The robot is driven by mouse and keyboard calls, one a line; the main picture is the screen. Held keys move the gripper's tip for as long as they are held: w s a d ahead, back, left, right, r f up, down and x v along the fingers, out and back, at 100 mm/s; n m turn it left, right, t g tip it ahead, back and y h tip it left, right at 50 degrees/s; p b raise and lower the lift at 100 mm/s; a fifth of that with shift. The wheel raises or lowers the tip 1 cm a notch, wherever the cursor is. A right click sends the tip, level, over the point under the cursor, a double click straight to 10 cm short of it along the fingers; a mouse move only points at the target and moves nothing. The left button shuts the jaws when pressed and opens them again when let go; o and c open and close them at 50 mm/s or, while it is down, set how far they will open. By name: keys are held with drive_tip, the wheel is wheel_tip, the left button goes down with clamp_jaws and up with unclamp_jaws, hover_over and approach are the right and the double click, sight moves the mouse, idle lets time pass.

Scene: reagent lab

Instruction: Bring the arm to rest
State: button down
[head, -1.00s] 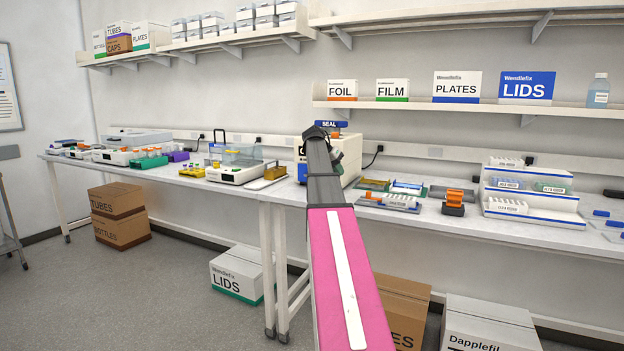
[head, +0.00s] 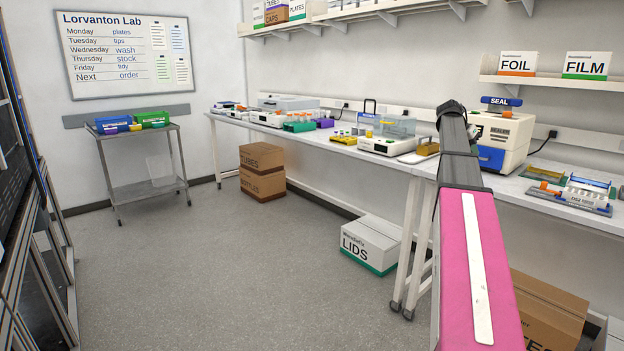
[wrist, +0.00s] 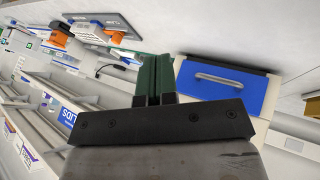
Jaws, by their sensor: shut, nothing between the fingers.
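My pink and grey arm (head: 472,255) reaches up and forward in the right part of the head view, its far end in front of the bench. My gripper (wrist: 153,62) shows in the wrist view, its green fingers together with nothing between them. In the head view the fingers are hidden behind the arm. The white and blue sealer (head: 500,140) stands on the bench just right of the arm's end. Its blue front panel (wrist: 220,82) shows beside the fingers in the wrist view, which is turned over.
The long white bench (head: 340,148) runs along the wall with several devices. A cart (head: 150,188) with blue and green bins stands at the left under a whiteboard (head: 130,55). Boxes (head: 262,170) and a LIDS box (head: 370,245) sit on the floor. The floor (head: 230,270) between is open.

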drive_tip(key=s+a+f+n+t+y, duration=0.1)
drive_tip(key=s+a+f+n+y, duration=0.15)
drive_tip(key=a+f, duration=0.95)
drive_tip(key=s+a+f+n+y, duration=0.1)
drive_tip(key=s+a+f+n, duration=0.3)
drive_tip(key=a+f, duration=0.85)
drive_tip(key=s+a+f+n+y, duration=0.2)
drive_tip(key=s+a+f, duration=0.5)
drive_tip(key=s+f, duration=0.2)
drive_tip(key=s+a+f+n+y, duration=0.1)
drive_tip(key=s+a+f+n, duration=0.1)
drive_tip(key=s+a+f, duration=0.6)
wheel_tip(320, 180, down, 4)
drive_tip(key=shift+s+a+f+n+y, duration=0.15)
drive_tip(key=shift+s+n+y, duration=0.2)
drive_tip(key=shift+s, duration=0.55)
